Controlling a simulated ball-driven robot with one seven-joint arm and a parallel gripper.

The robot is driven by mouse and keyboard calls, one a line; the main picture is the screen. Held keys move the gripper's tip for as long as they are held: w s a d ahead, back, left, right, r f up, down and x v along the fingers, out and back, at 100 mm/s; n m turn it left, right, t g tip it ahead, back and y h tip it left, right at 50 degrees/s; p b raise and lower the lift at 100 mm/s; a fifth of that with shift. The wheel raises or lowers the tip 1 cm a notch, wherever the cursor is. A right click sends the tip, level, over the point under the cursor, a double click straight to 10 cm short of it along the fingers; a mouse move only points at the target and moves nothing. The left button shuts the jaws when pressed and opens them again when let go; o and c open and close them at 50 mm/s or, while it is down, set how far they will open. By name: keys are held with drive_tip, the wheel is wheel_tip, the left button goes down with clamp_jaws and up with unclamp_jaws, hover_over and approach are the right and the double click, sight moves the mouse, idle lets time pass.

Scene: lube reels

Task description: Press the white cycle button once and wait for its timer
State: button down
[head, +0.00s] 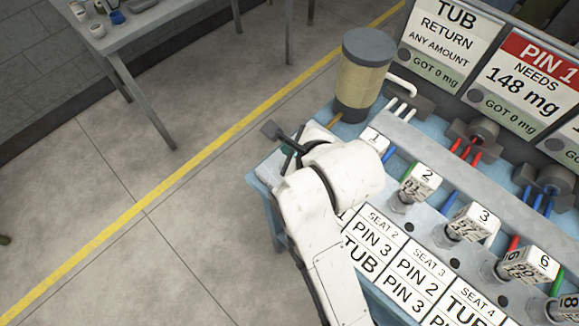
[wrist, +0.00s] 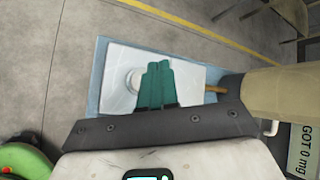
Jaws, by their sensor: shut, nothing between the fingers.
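The white cycle button (wrist: 132,80) is a round knob on a white plate (wrist: 190,68) at the corner of the blue bench, seen in the wrist view. My gripper (wrist: 157,66) has its green fingers shut together with nothing between them. In that view the fingertips appear just right of the button, over the plate; I cannot tell whether they touch it. In the head view my gripper (head: 289,160) is at the bench's left corner, and my white arm hides the button. No timer display can be made out.
A tan cylindrical tub (head: 364,80) with a grey lid stands close behind my gripper. Numbered blocks (head: 421,182) and seat labels (head: 372,240) line the bench to the right. Signs (head: 450,35) read GOT 0 mg. Open floor lies to the left.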

sight(285, 157)
drive_tip(key=shift+f+b, duration=0.5)
drive_tip(key=shift+f, duration=1.05)
drive_tip(key=shift+f, duration=0.15)
idle(0.7)
drive_tip(key=shift+f, duration=0.25)
drive_tip(key=shift+f, duration=0.5)
idle(0.8)
drive_tip(key=shift+r, duration=0.1)
drive_tip(key=shift+r+p, duration=0.75)
drive_tip(key=shift+r, duration=0.1)
wheel_tip(285, 157, up, 5)
drive_tip(key=p, duration=0.5)
